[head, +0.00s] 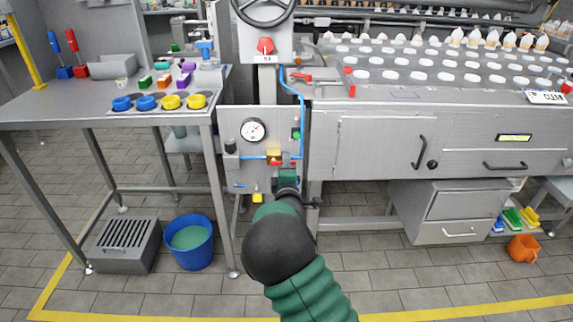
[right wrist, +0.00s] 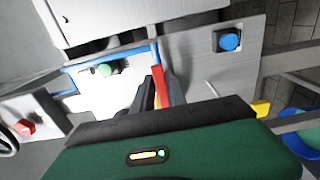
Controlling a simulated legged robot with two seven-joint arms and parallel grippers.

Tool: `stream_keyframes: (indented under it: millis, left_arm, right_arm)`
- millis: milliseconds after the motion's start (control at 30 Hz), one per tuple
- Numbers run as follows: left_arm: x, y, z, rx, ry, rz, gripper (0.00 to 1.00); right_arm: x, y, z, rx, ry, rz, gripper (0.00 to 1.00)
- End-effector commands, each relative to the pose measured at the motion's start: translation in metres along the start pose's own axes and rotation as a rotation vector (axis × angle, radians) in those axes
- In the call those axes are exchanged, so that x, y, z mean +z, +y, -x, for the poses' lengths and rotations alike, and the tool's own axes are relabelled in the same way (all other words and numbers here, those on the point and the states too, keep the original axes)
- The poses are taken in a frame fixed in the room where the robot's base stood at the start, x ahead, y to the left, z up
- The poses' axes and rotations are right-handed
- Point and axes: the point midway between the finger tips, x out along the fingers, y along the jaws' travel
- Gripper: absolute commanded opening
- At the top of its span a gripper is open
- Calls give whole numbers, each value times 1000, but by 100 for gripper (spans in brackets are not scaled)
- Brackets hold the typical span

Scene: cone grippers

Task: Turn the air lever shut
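The air lever (head: 275,160) is a small red and yellow handle on the blue air pipe, low on the grey panel under the round gauge (head: 252,131). In the right wrist view its red handle (right wrist: 157,82) stands between the two dark fingers of my right gripper (right wrist: 159,92). The fingers are close together, with the handle filling most of the narrow gap. In the head view my right gripper (head: 288,177) is just below and right of the lever, and its fingers are largely hidden by my arm. My left gripper is not in view.
A green button (head: 296,135) and the blue pipe (head: 302,100) are close beside the lever. A steel table (head: 60,110) stands left, with a blue bucket (head: 190,240) below. A large machine cabinet (head: 375,140) stands right. Floor in front is clear.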

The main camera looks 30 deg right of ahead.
Motion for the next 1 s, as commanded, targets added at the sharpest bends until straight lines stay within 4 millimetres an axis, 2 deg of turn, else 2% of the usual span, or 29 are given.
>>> stream_keyframes:
  millis: [33,100,667,1000]
  left_arm:
    - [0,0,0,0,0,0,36]
    - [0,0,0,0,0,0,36]
    - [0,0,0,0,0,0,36]
    - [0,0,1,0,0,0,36]
  right_arm:
    - [1,0,0,0,-1,0,9]
    - [2,0,0,0,-1,0,0]
    - [6,-3,-1,-2,-9,-44,0]
    - [7,-15,-1,-3,-13,-267,0]
